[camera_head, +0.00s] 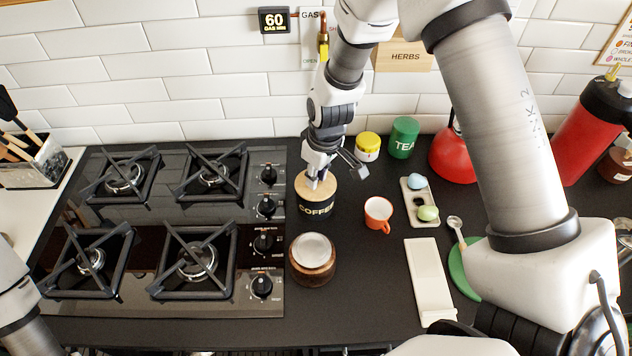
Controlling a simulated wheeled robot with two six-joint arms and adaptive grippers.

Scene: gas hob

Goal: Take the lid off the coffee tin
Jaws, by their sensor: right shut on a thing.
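The coffee tin (316,210) is black with "COFFEE" lettering and stands upright on the dark worktop, right of the hob. Its light wooden lid (303,186) sits on top of the tin. My right gripper (316,182) reaches down from above and is shut at the middle of the lid, where a small knob seems to be hidden between the fingers. I see no clear gap between lid and tin. Only part of my left arm shows at the lower left edge; its gripper is out of view.
A gas hob (150,265) lies left of the tin. A wooden bowl (312,262) stands in front, an orange cup (378,212) to the right. The green tea tin (403,138) and a yellow-lidded jar (367,147) stand behind. Some worktop between tin and cup is free.

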